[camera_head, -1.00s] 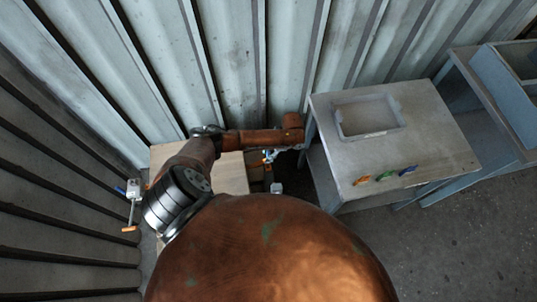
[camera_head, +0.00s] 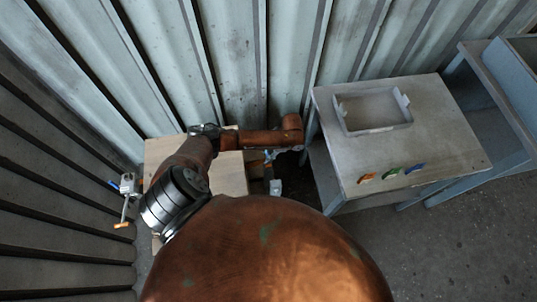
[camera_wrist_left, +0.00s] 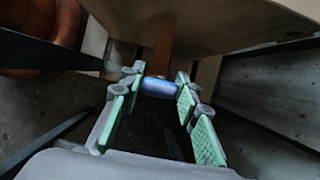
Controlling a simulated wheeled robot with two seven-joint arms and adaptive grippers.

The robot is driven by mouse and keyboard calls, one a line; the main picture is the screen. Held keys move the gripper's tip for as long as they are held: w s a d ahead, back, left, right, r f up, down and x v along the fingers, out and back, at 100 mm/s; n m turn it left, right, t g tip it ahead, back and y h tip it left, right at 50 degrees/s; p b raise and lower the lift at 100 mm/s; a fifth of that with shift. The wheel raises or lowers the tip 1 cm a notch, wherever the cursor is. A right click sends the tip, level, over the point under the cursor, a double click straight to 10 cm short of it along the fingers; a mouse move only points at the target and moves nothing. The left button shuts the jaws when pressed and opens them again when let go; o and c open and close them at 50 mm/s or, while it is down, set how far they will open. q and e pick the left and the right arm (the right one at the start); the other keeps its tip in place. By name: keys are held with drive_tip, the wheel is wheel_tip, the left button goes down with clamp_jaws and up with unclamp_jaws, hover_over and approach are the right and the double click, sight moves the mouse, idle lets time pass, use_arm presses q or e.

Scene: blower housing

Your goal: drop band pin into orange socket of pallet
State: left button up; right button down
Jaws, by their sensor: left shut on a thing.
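In the head view, my left gripper (camera_head: 271,166) hangs in the gap between a wooden table and the grey table, left of the grey table. The pin cannot be made out clearly there. I cannot tell whether one is the orange socket. My right gripper is not in view.
The grey table (camera_head: 450,135) bears a shallow rimmed tray (camera_head: 377,129). A wooden top (camera_head: 230,174) lies left of the gripper, with a grey device with an orange-tipped handle (camera_head: 128,187) beyond it. Blue-grey benches (camera_head: 490,110) stand right; a corrugated wall (camera_head: 240,60) closes the back.

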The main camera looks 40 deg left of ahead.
use_arm(q)
drive_tip(key=shift+f+b, duration=0.8)
drive_tip(key=shift+f, duration=0.7)
drive_tip(key=shift+f, duration=0.15)
drive_tip(key=o, duration=1.2)
drive_tip(key=shift+o, duration=0.2)
drive_tip(key=shift+w+d+r, duration=0.1)
drive_tip(key=shift+r, duration=0.1)
drive_tip(key=v, duration=1.1)
drive_tip(key=shift+r, duration=0.3)
